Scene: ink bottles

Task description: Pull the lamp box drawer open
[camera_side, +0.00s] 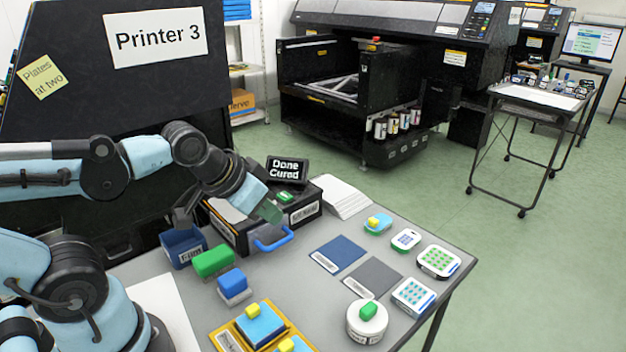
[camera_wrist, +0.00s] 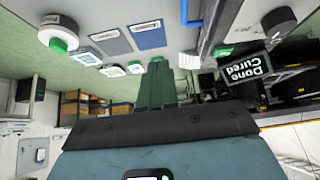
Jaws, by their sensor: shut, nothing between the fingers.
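The lamp box is a black box (camera_side: 312,196) near the back of the grey table in the side view, with a white label on its front. A blue loop handle (camera_side: 274,243) sticks out from its front face. I cannot tell whether the drawer is fully shut. My gripper (camera_side: 270,212) is above the box's front edge, just over the handle and apart from it. Its green fingers are together and empty; they also show in the wrist view (camera_wrist: 156,88). The arm hides part of the box top.
A black "Done Cured" sign (camera_side: 287,170) stands behind the box. A blue bin (camera_side: 183,246), a green block (camera_side: 213,261) and a blue block (camera_side: 232,281) are left of the handle. Blue and grey mats (camera_side: 340,252) lie to the right, with bare table between.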

